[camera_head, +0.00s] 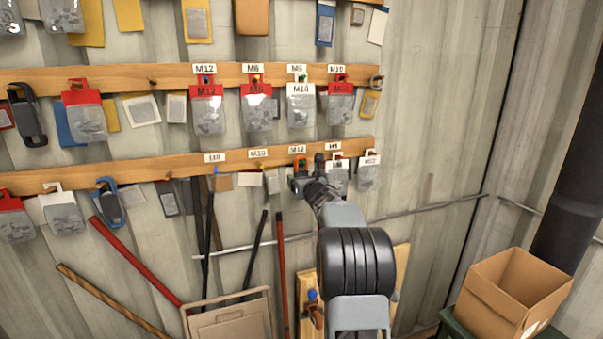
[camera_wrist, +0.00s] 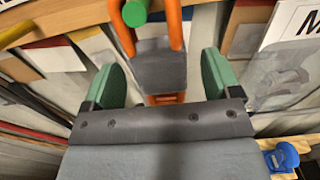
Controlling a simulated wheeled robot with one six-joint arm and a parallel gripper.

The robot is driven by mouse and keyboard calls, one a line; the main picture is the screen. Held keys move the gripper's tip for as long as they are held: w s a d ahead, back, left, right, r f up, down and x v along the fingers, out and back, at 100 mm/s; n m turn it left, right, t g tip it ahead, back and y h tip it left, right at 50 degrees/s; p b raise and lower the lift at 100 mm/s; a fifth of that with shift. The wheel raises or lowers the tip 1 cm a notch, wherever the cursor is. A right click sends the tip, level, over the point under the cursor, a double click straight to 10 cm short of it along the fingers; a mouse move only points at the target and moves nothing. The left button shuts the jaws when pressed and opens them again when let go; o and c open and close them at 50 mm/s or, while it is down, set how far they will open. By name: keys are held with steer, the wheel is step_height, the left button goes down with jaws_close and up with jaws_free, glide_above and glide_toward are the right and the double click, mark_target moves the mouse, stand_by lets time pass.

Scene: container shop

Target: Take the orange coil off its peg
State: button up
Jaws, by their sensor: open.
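In the wrist view the orange coil (camera_wrist: 174,24) hangs from a peg with a green end (camera_wrist: 134,13) at the top middle. A dark grey band wraps around the coil below the peg. My gripper (camera_wrist: 160,78) is open, with one green-padded finger to each side of the coil's banded part. Gaps show between both pads and the coil. The coil's lower end is partly hidden behind my gripper's body. In the head view my gripper (camera_head: 304,182) is at the lower wooden rail, and it hides most of the coil.
Labelled bags (camera_head: 368,170) hang close to the right of my gripper on the lower rail (camera_head: 130,172). More bags (camera_head: 257,108) hang on the upper rail. Long rods lean below on the left. A cardboard box (camera_head: 500,300) stands at lower right. The wall right of the rails is clear.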

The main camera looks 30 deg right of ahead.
mark_target(303, 175)
steer(key=shift+p+x, duration=0.3)
steer(key=shift+x, duration=0.6)
steer(key=c, duration=1.1)
steer(key=shift+r, duration=0.3)
steer(key=shift+s+b, duration=0.1)
steer(key=shift+b, duration=0.25)
steer(key=shift+r+b+v, duration=0.1)
steer(key=shift+b+v, duration=0.65)
steer(key=shift+v, duration=0.35)
steer(key=shift+r+b+v, duration=0.15)
steer(key=shift+b+v, duration=0.6)
steer(key=shift+v, duration=0.3)
steer(key=shift+a, duration=0.1)
